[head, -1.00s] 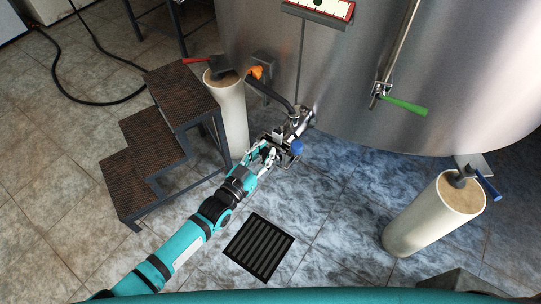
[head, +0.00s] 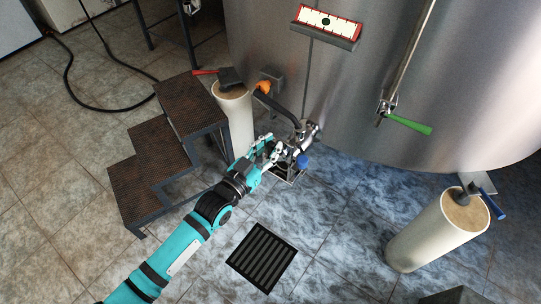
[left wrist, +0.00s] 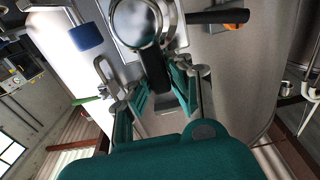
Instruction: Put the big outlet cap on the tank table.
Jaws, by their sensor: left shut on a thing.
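My left gripper (head: 266,150) is by the outlet low on the tank's front. In the left wrist view its fingers (left wrist: 160,92) are closed on the black handle (left wrist: 153,65) of a round shiny steel piece, which looks like the big outlet cap (left wrist: 137,22). In the head view the fingers largely hide the cap. A small steel stand (head: 288,176), which may be the tank table, is just beyond the fingers; its plate (left wrist: 127,50) shows behind the cap. I cannot tell whether the cap touches it. My right gripper is not in view.
A blue piece (head: 302,161) is at the stand; it also shows in the left wrist view (left wrist: 86,37). The steel outlet pipe (head: 308,131) and a black bent pipe (head: 278,105) are close. Brown steps (head: 160,150) and a pale post (head: 236,118) stand left. A drain grate (head: 261,257) lies in front.

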